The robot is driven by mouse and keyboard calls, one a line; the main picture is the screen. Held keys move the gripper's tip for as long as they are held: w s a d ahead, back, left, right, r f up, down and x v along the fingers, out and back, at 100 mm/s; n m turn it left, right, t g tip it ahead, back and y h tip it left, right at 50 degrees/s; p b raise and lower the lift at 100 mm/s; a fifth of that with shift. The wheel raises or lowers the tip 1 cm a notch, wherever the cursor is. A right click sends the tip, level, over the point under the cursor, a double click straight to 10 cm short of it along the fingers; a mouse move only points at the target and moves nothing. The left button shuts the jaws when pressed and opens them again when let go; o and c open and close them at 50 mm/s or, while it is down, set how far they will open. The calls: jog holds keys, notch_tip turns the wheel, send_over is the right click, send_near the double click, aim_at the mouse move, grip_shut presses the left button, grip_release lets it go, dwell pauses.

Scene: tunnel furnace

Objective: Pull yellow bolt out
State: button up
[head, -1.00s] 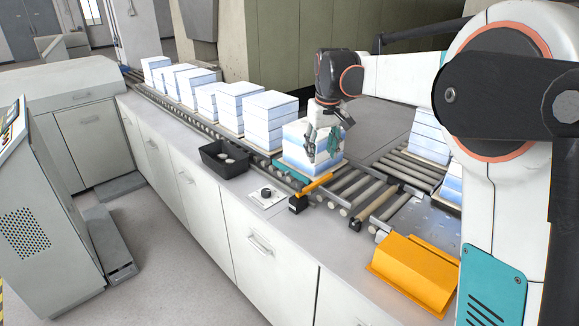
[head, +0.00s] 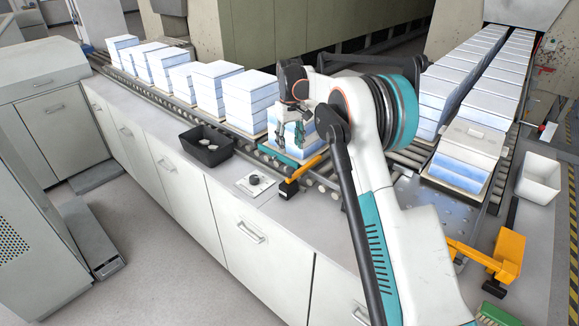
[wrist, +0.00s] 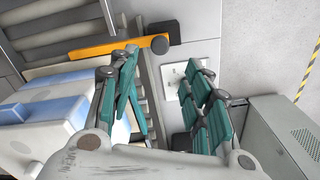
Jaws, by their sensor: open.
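The yellow bolt (head: 309,167) is a yellow bar at the conveyor's near edge, with a black block at its near end. In the wrist view the yellow bolt (wrist: 97,46) lies across the top left, with a dark round knob at its right end. My gripper (head: 292,142) is open and empty, above and behind the bolt in the head view, in front of a white-and-blue stack. In the wrist view my gripper (wrist: 161,64) has its teal fingers spread. The left finger overlaps the bolt's lower edge; I cannot tell whether they touch.
White-and-blue stacks (head: 217,84) line the roller conveyor. A black tray (head: 206,149) and a small control panel with a knob (head: 254,181) are on the counter near the bolt. A yellow bracket (head: 508,254) and white bin (head: 539,178) are at right.

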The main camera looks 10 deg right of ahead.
aim_at(290, 168)
notch_tip(290, 168, down, 10)
jog(key=shift+f+b, duration=0.2)
jog(key=shift+b, duration=0.5)
jog(key=shift+c, duration=0.6)
grip_shut()
